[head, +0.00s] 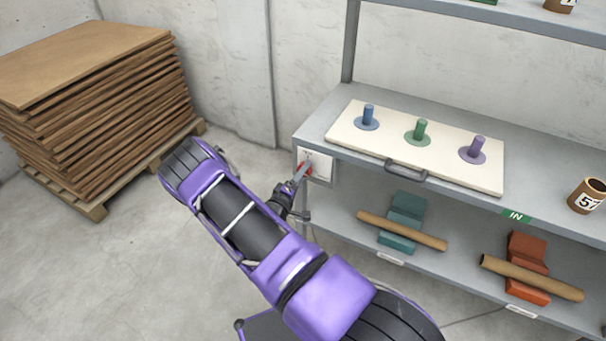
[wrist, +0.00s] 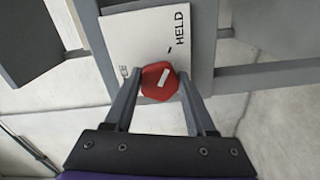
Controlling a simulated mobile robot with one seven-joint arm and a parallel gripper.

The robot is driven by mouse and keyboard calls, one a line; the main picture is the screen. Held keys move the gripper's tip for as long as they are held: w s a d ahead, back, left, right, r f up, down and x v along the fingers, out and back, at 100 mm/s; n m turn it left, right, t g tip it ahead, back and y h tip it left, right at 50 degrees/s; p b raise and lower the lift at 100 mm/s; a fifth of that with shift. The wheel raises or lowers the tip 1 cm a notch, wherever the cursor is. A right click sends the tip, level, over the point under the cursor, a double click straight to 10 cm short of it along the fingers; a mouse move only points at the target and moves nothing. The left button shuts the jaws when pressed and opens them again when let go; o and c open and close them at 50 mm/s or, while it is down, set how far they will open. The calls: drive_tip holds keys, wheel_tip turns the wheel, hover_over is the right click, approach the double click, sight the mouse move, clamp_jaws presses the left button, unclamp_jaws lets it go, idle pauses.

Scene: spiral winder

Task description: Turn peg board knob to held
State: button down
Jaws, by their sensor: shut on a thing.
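The red knob (wrist: 152,86) sits on a white plate (wrist: 145,30) and carries a short white bar. The bar slants upward, roughly toward a black tick beside the word HELD. A second label at the plate's left is partly hidden by a finger. My gripper (wrist: 160,82) has one finger on each side of the knob and is shut on it. In the head view my gripper (head: 298,179) reaches the plate at the shelf's left end; the knob there is small and mostly covered. The cream peg board (head: 365,142) lies on the shelf with blue, green and purple pegs.
The grey shelf unit (head: 300,135) fills the right side. Its lower level holds teal (head: 405,210) and orange (head: 528,250) blocks with brown tubes. A cup (head: 586,195) stands at the right. Stacked brown sheets (head: 95,80) on a pallet stand left; floor between is clear.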

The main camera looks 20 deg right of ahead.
drive_tip(key=shift+c, duration=1.1)
unclamp_jaws()
drive_tip(key=v, duration=1.7)
drive_tip(key=shift+a+p, duration=0.2)
drive_tip(key=shift+p, duration=0.2)
drive_tip(key=shift+s, duration=0.15)
